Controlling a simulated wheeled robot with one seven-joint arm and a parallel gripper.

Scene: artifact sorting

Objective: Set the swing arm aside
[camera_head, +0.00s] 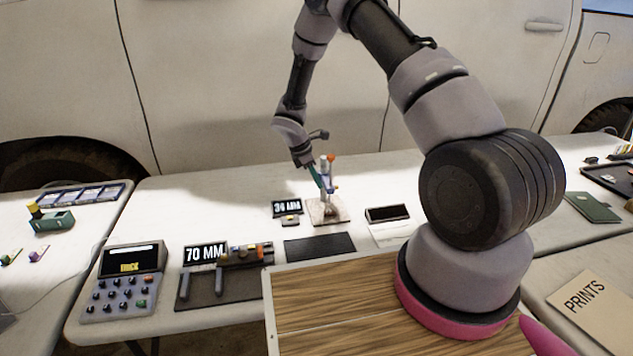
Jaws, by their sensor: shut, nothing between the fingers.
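A small stand (342,214) with a pale square base sits near the middle of the white table. A post rises from it, with an orange knob (331,157) at the top and small blue parts at mid height. I cannot tell for sure which of these parts is the swing arm. My gripper (325,188) points down at the post from the upper left, its teal fingers shut and empty. It overlaps the post in the picture; I cannot tell if it touches. The fingertips are small and partly lost against the stand.
A black mat (320,247) lies in front of the stand. A "34 MM" display (287,208) stands left of it, a small black-topped device (388,213) right. A "70 MM" display (204,254), a caliper tray (225,288) and a keypad (122,299) fill the front left. Bare table lies behind.

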